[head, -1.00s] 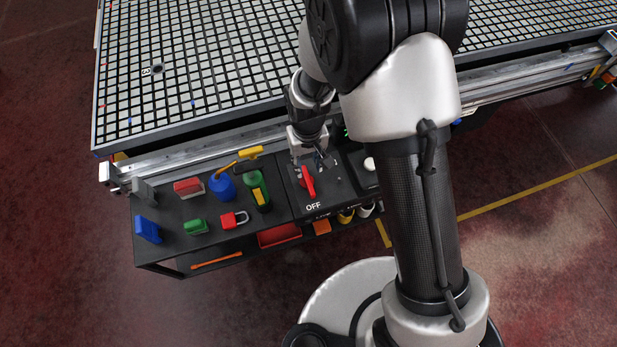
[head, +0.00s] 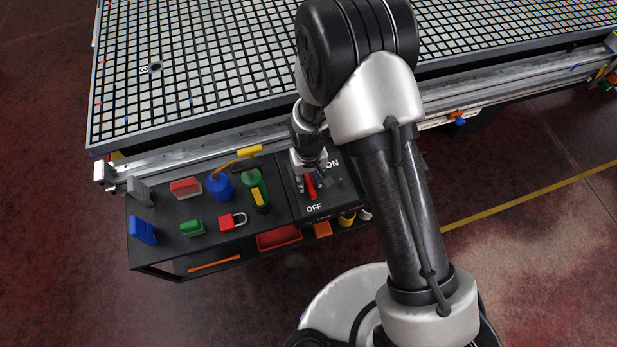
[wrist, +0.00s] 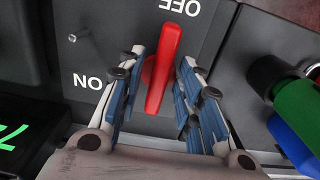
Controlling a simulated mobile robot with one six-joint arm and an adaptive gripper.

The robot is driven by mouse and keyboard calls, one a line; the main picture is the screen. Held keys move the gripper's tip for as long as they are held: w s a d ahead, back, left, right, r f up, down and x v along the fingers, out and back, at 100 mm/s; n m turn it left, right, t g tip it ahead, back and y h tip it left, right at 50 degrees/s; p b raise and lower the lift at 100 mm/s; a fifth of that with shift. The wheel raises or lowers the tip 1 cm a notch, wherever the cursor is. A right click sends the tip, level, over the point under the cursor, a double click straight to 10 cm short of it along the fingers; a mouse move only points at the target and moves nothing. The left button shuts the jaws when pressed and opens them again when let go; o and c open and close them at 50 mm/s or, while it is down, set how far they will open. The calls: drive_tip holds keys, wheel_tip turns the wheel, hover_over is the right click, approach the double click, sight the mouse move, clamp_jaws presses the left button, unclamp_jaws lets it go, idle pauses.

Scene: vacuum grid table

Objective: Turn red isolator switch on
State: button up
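The red isolator switch handle (head: 310,187) is on the dark panel (head: 345,190) at the table's front. It points towards the OFF label, with the ON label to its upper right in the head view. In the wrist view the red handle (wrist: 166,65) stands between the two blue-padded fingers of my gripper (wrist: 162,60). OFF is above it and ON is to its left. My gripper (head: 312,182) is open around the handle, with a visible gap beside the pads. The handle's base is partly hidden by the gripper in the head view.
Left of the panel, a dark shelf (head: 165,250) holds a red padlock (head: 232,220), a blue block (head: 143,230), a green and yellow item (head: 257,190) and other small parts. The grid table (head: 230,60) lies behind.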

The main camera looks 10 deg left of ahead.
clamp_jaws()
drive_tip(key=shift+n, duration=0.3)
drive_tip(key=n, duration=0.6)
drive_tip(key=shift+w+d, duration=0.2)
drive_tip(key=n, duration=0.5)
drive_tip(key=shift+w+n, duration=0.25)
drive_tip(key=shift+n, duration=0.15)
drive_tip(key=n, duration=0.5)
drive_tip(key=shift+w, duration=0.2)
drive_tip(key=shift+n, duration=0.4)
drive_tip(key=shift+o, duration=0.7)
unclamp_jaws()
wheel_tip(320, 180, up, 12)
